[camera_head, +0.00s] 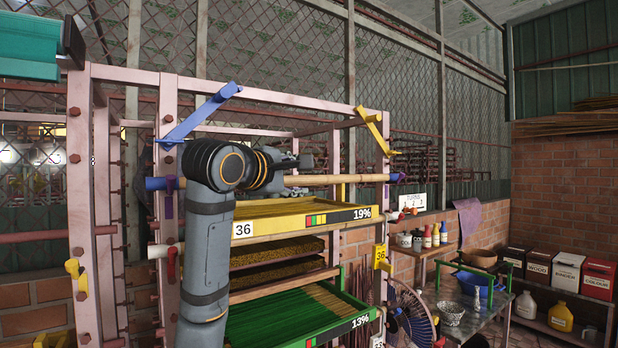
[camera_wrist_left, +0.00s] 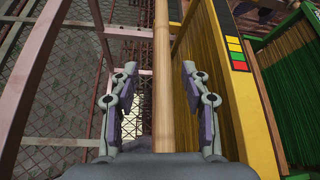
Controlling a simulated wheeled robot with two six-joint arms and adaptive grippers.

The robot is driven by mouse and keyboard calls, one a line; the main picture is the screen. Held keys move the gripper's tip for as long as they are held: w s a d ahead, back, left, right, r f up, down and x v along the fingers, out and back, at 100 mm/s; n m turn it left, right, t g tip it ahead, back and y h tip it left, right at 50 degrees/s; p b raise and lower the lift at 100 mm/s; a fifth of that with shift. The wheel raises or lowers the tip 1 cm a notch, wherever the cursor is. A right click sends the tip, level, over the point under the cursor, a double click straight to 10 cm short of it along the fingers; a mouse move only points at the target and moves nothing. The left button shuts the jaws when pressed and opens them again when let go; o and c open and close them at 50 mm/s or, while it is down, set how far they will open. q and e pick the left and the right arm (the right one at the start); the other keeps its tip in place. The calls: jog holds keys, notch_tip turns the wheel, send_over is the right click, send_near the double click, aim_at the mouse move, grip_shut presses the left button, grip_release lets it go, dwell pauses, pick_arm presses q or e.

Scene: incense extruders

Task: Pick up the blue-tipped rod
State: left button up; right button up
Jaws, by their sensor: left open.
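The blue-tipped rod lies level across the rack in the head view, its blue end (camera_head: 156,184) at the left and its bare wooden length (camera_head: 350,179) at the right. My left arm hides part of its middle. In the left wrist view the rod (camera_wrist_left: 162,45) runs lengthwise between the two fingers. My left gripper (camera_head: 303,176) is at the rod, and it also shows in the left wrist view (camera_wrist_left: 159,72). Its fingers are apart, one on each side of the rod, with visible gaps. My right gripper is not in view.
A yellow tray (camera_head: 285,224) marked 36 and 19% sits just below the rod. A green tray (camera_head: 300,312) is lower. Pink rack posts (camera_head: 168,110), a blue bracket (camera_head: 205,112) and a yellow bracket (camera_head: 373,128) stand close by. A table (camera_head: 462,302) with a bowl is at right.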

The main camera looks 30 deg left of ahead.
aim_at(305, 179)
pick_arm(q)
jog(key=w+p, duration=0.2)
jog(key=shift+w+p, duration=0.15)
jog(key=shift+p, duration=0.15)
jog(key=shift+w+a+f+p, duration=0.1)
jog(key=shift+w+f+p, duration=0.2)
jog(key=shift+w, duration=0.6)
jog(key=shift+w+f, duration=0.15)
jog(key=shift+w, duration=0.05)
jog(key=shift+s, duration=0.2)
jog(key=c, duration=0.6)
grip_shut()
